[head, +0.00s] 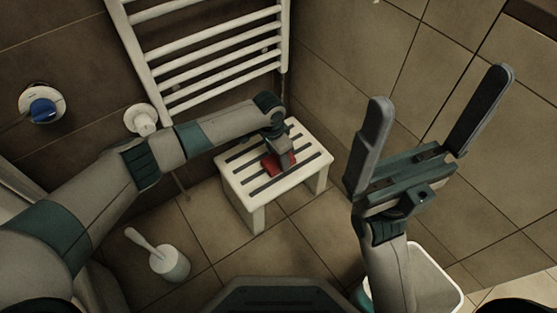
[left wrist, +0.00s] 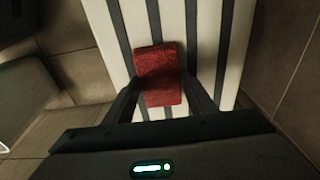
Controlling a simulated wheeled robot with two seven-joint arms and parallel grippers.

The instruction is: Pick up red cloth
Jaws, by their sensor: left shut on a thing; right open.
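The red cloth (head: 273,167) lies on the slatted white stool (head: 240,193) in the head view, partly hidden by my left gripper (head: 281,158). In the left wrist view the red cloth (left wrist: 158,72) is a folded, textured rectangle on the slats, with the fingers of my left gripper (left wrist: 160,92) on either side of its near part. My left gripper is shut on the cloth, at stool height. My right gripper (head: 436,130) is raised in the right of the head view, open and empty, well away from the stool.
A white towel radiator (head: 215,62) hangs on the wall behind the stool. A toilet brush in its white holder (head: 170,263) stands on the floor at left. A white bin (head: 440,280) is at lower right. A blue-knobbed valve (head: 43,108) is on the left wall.

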